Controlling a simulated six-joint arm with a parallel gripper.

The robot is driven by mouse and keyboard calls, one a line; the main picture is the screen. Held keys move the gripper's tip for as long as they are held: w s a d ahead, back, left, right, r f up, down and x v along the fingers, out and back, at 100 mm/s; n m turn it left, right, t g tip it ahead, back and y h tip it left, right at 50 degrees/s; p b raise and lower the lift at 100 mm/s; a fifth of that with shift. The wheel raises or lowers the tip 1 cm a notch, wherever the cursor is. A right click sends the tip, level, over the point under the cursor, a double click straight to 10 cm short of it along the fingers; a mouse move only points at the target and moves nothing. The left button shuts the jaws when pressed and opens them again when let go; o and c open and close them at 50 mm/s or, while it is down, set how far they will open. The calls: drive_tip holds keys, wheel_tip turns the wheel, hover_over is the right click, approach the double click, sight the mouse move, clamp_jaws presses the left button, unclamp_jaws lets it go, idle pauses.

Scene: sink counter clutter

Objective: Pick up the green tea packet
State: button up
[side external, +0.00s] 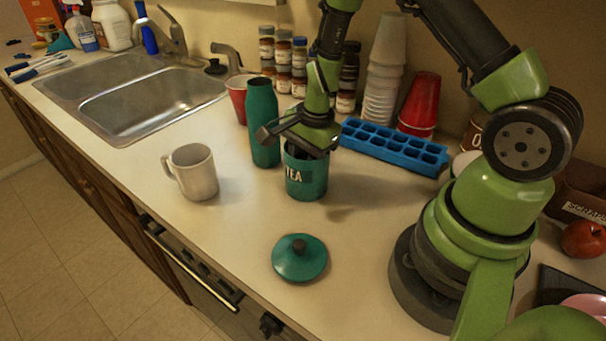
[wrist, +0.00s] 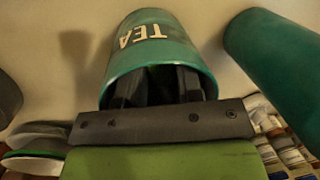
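The green tea packet is not visible in either view. A teal canister labelled TEA (side external: 306,178) stands upright on the counter; in the wrist view its open mouth and label (wrist: 150,38) face the camera. My gripper (side external: 304,150) is right over the canister, pointing down. In the wrist view the dark fingers of my gripper (wrist: 160,86) reach into its mouth and look spaced apart. The inside is too dark to tell what lies between them. The canister's teal lid (side external: 299,258) with a dark knob lies on the counter in front.
A tall teal bottle (side external: 263,122) stands close left of the canister. A grey mug (side external: 195,172), red cup (side external: 238,98), blue ice tray (side external: 394,146), stacked cups (side external: 384,75) and spice jars (side external: 283,65) are nearby. The sink (side external: 150,108) is left. The front counter around the lid is clear.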

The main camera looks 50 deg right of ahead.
drive_tip(key=shift+c, duration=0.4)
drive_tip(key=c, duration=0.5)
